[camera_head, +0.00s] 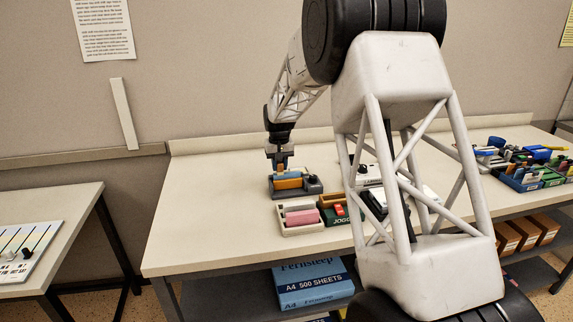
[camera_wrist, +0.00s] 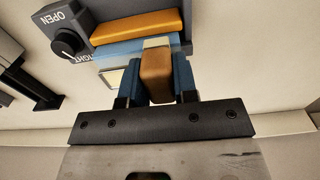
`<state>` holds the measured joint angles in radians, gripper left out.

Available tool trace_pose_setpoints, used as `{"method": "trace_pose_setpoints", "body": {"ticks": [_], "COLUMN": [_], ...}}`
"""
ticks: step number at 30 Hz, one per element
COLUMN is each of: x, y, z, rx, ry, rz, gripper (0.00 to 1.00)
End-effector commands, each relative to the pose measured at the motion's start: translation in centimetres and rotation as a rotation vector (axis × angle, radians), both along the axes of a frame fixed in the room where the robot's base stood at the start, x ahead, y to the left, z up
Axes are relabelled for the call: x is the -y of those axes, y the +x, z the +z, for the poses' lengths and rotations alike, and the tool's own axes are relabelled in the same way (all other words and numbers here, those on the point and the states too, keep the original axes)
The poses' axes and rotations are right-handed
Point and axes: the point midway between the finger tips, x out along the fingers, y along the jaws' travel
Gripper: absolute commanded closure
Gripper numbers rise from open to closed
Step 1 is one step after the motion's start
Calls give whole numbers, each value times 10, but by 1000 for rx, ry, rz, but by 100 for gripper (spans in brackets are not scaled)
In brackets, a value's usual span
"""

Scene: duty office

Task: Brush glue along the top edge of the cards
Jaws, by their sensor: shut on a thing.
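My gripper (camera_wrist: 157,80) is shut on a brown block-like piece, perhaps the brush (camera_wrist: 155,68). In the head view my gripper (camera_head: 280,165) is low over the grey clamp (camera_head: 311,187). The clamp has an orange bar (camera_wrist: 138,27) and a black knob (camera_wrist: 67,43) with the word OPEN beside it. Light blue cards (camera_wrist: 112,59) show along the bar, right beside the held piece. I cannot tell whether the piece touches them. The blue cards also show in the head view (camera_head: 292,174).
A pale tray (camera_head: 299,231) with pink and white blocks stands in front of the clamp, beside a green box (camera_head: 343,219). Coloured bins (camera_head: 522,183) stand at the right. The left of the bench (camera_head: 205,215) is clear. My arm hides part of the bench.

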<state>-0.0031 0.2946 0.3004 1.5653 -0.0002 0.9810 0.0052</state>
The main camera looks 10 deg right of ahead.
Motion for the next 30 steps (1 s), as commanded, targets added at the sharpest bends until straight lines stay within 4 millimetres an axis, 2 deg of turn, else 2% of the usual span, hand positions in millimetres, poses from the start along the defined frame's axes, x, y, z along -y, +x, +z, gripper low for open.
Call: {"method": "trace_pose_setpoints", "body": {"ticks": [10, 14, 30], "x": [-32, -30, -30], "y": [0, 0, 0], "z": [0, 23, 69], "rx": [-1, 3, 0], "ry": [0, 0, 0], "rz": [2, 0, 1], "gripper": [92, 92, 92]}}
